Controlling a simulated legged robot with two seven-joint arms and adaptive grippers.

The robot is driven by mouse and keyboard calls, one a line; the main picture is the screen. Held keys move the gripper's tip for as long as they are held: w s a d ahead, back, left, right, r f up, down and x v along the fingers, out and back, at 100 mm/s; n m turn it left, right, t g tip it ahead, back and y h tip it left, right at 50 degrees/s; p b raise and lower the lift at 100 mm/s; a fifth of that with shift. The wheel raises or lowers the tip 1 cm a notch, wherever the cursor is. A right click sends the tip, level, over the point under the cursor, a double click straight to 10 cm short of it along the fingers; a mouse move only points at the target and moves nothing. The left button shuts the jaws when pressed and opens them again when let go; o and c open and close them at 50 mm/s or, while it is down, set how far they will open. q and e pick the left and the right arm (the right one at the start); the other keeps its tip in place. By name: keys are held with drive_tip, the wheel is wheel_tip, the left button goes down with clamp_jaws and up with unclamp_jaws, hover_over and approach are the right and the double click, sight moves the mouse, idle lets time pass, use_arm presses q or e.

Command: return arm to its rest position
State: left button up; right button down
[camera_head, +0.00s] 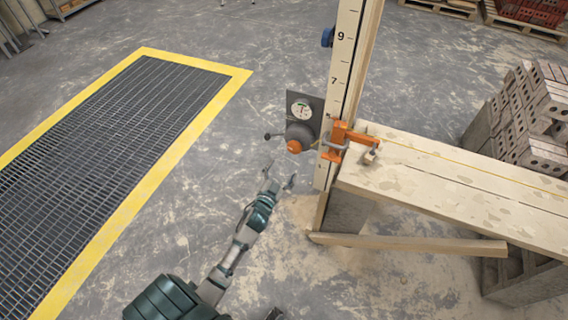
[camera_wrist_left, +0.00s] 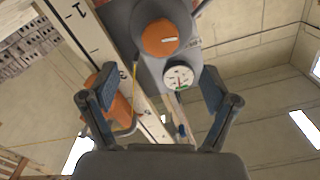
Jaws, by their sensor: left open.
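My left gripper (camera_head: 280,176) is open and empty, with its arm reaching up from the bottom of the head view. It is just below and left of a grey device with an orange knob (camera_head: 294,146) and a round dial (camera_head: 301,109), fixed by a tall marked board (camera_head: 343,70). A gap shows between the fingers and the device. In the left wrist view the two fingers (camera_wrist_left: 160,88) are spread, with the orange knob (camera_wrist_left: 160,38) and the dial (camera_wrist_left: 179,78) beyond them. My right gripper is not seen.
An orange clamp (camera_head: 345,140) holds at the end of a plank bench (camera_head: 450,170) on the right. A wooden beam (camera_head: 410,243) lies low in front. A brick stack (camera_head: 530,115) stands at right. A yellow-edged floor grate (camera_head: 100,140) is at left; the floor between is clear.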

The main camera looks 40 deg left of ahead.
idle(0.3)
